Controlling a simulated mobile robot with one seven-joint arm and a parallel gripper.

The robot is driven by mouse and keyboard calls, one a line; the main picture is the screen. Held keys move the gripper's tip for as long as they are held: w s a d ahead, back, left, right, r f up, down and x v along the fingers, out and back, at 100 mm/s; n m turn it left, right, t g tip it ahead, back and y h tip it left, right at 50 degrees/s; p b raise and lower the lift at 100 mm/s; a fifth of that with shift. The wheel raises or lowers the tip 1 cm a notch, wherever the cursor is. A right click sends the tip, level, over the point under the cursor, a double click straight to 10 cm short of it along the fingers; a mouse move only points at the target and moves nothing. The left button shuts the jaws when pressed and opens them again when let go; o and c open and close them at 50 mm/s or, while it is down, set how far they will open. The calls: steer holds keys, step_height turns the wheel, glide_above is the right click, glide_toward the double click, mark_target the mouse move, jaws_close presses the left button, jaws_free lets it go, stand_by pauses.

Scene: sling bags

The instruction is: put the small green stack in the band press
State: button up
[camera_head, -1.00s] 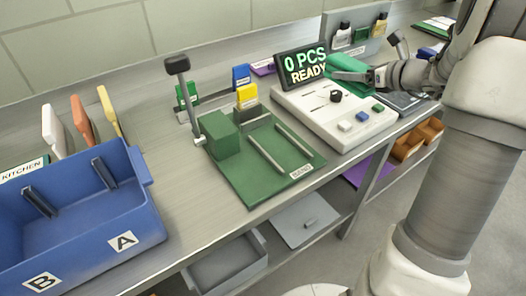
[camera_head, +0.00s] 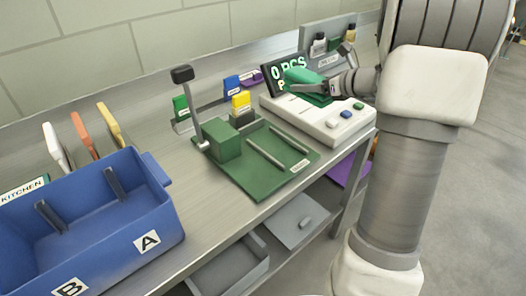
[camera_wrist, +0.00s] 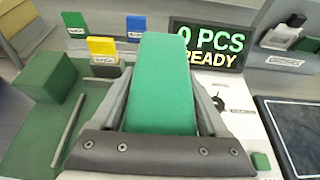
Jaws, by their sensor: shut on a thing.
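The small green stack (camera_wrist: 160,85) is held between the fingers of my gripper (camera_wrist: 160,105) in the wrist view. In the head view the green stack (camera_head: 303,76) and my gripper (camera_head: 328,88) are in front of the display, above the white counting machine. The band press (camera_head: 262,172) is a green base with a green block, two metal rails and a black-knobbed lever, to the left of my gripper. Its block and one rail (camera_wrist: 68,130) show at the left in the wrist view. The stack is apart from the press.
A display (camera_wrist: 208,45) reads "0 PCS READY" above the white counting machine (camera_head: 322,122). A blue bin (camera_head: 150,215) marked A and B stands at the left. Yellow (camera_head: 241,103), blue (camera_head: 232,85) and green (camera_head: 181,107) upright pieces stand behind the press.

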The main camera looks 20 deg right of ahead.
steer(key=shift+s+a, duration=0.15)
steer(key=shift+a, duration=0.15)
steer(key=b, duration=0.4)
glide_above(274, 147)
step_height(274, 147, down, 7)
steer(key=shift+f, duration=0.1)
steer(key=shift+f+b, duration=0.55)
steer(key=shift+f, duration=1.35)
steer(key=shift+f, duration=0.1)
steer(key=shift+f+b, duration=0.15)
steer(key=shift+b, duration=0.15)
steer(key=o, duration=1.4)
steer(key=shift+r, duration=0.2)
